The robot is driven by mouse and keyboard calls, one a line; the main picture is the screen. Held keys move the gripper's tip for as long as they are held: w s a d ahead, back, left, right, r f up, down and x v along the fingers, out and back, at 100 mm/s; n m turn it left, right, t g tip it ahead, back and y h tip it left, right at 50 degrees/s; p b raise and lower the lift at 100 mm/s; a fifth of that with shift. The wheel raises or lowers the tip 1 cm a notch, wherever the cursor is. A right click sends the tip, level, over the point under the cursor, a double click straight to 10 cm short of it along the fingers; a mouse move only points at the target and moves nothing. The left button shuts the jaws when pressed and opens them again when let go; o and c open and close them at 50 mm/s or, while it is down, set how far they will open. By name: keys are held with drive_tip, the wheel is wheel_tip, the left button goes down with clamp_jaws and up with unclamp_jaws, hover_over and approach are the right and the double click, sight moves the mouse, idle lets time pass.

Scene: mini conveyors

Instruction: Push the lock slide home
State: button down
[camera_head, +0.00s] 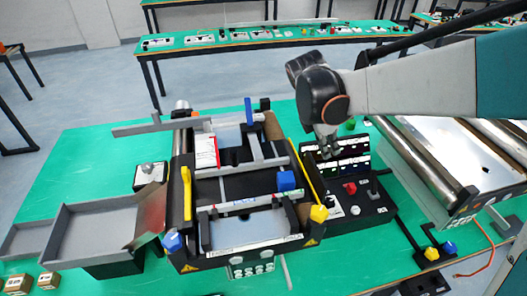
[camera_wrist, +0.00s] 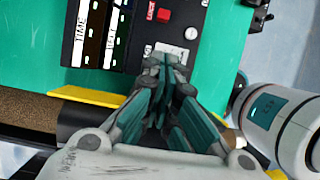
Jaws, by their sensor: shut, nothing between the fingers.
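My gripper (camera_head: 328,150) hangs over the black control box (camera_head: 365,205), to the right of the mini conveyor (camera_head: 240,185). Its fingers are together and empty. In the wrist view, the fingertips (camera_wrist: 165,64) appear over the edge of the control box (camera_wrist: 185,35), close to a small white label. I cannot tell whether they touch it. The lock slide is not clearly identifiable. A blue block (camera_head: 286,180) sits on the conveyor's right side, and a yellow handle (camera_head: 187,190) stands on its left side. A yellow bar (camera_head: 306,165) runs along the right edge.
Grey trays (camera_head: 105,222) stand at left. A second roller conveyor (camera_head: 430,160) is at right. Small boxes (camera_head: 47,281) lie at the front left. Green tabletop (camera_head: 85,150) is clear at the back left.

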drive_tip(key=b, duration=0.6)
approach(352, 186)
drive_tip(key=f, duration=0.8)
drive_tip(key=shift+s+a+f, duration=0.2)
drive_tip(key=shift+a+f, duration=0.05)
drive_tip(key=shift+a, duration=0.1)
drive_tip(key=shift+d, duration=0.1)
drive_tip(key=d, duration=0.1)
drive_tip(key=w+d, duration=0.1)
drive_tip(key=d, duration=0.1)
drive_tip(key=shift+w+d, duration=0.15)
drive_tip(key=shift+d, duration=0.2)
drive_tip(key=shift+a+r, duration=0.1)
drive_tip(key=p+v, duration=1.1)
drive_tip(key=v, duration=0.9)
drive_tip(key=shift+p, duration=0.35)
